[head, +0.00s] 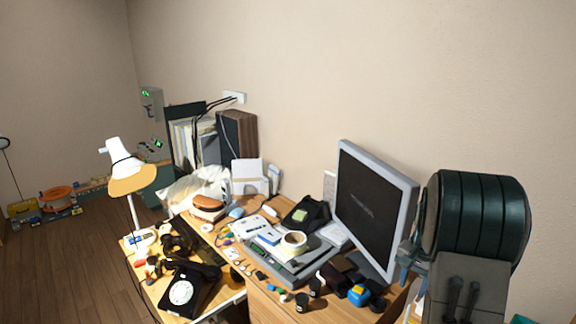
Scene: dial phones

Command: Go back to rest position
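My gripper is not seen in the head view. A black dial phone (190,290) with a white dial sits at the front left of the cluttered desk (262,309). Its dark handset appears to lie across its top. A second black phone (306,214) with a pale green face sits farther back, left of the monitor (372,208). No gripper is seen touching either phone. The desk's right end is partly hidden.
A lamp (130,180) rises at the desk's left. A cup (293,241) stands on a grey device (290,262) mid-desk. Small bottles and a blue object (359,295) crowd the front edge. Wooden floor (62,265) at the left is mostly clear.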

